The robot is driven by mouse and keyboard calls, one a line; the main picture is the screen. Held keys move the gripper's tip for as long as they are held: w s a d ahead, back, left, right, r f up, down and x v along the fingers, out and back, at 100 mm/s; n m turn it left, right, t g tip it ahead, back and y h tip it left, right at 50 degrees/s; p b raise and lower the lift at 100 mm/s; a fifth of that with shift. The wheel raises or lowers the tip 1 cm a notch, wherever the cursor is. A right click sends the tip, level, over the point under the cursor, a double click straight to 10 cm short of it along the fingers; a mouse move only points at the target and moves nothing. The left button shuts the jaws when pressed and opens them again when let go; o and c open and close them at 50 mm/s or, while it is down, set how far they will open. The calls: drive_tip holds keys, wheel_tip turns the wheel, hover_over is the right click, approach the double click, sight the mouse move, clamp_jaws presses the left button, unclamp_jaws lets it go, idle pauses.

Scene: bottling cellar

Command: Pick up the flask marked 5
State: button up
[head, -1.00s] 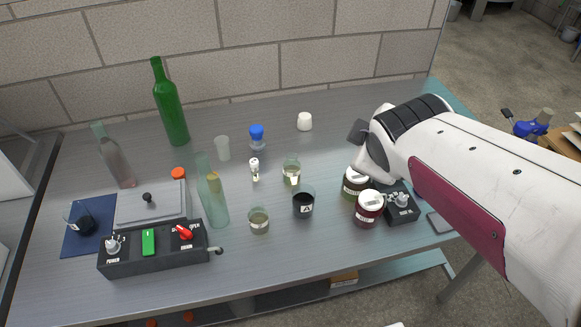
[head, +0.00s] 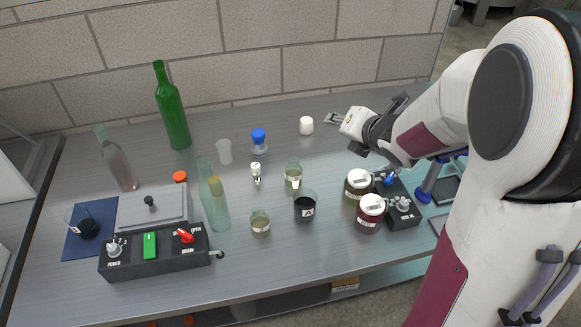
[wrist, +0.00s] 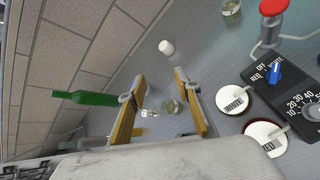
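A small clear glass flask (head: 293,177) with pale contents and a white label stands mid-table. A short glass vessel (head: 260,223) with pale contents and a white label stands nearer the front. A blue-stoppered flask (head: 259,146) stands farther back. I cannot read a 5 on any of them. My gripper (head: 338,118) is up at the back right, above and apart from these vessels. In the wrist view my gripper (wrist: 159,77) has its two yellowish fingers spread with nothing held. Small glassware (wrist: 171,106) shows far beyond, between the fingers.
A dark-filled beaker (head: 305,208) stands beside the labelled flask. Two lidded jars (head: 369,214) and a control box (head: 403,213) stand right. A white cap (head: 306,125), green bottle (head: 173,115) and clear bottle (head: 214,205) stand around. A switch box (head: 150,252) lies front left.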

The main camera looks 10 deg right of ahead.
wheel_tip(320, 180, down, 5)
drive_tip(key=w+a+n+y, duration=0.2)
drive_tip(key=n+y, duration=0.1)
drive_tip(key=n, duration=0.4)
drive_tip(key=n+g+y, duration=0.1)
drive_tip(key=n+y, duration=0.5)
drive_tip(key=n, duration=0.3)
approach(289, 161)
drive_tip(key=shift+w+a+f, duration=0.2)
drive_tip(key=shift+w+a, duration=0.15)
drive_tip(key=shift+a, duration=0.35)
drive_tip(key=shift+x, duration=1.15)
drive_tip(key=shift+w+f, duration=0.1)
drive_tip(key=shift+w+d+f+x, duration=0.1)
drive_tip(key=shift+x, duration=0.75)
drive_tip(key=shift+w+d+f+x, duration=0.1)
drive_tip(key=shift+d+x, duration=0.05)
drive_tip(key=shift+x, duration=0.75)
drive_tip(key=shift+d+f+x, duration=0.1)
drive_tip(key=shift+x, duration=0.75)
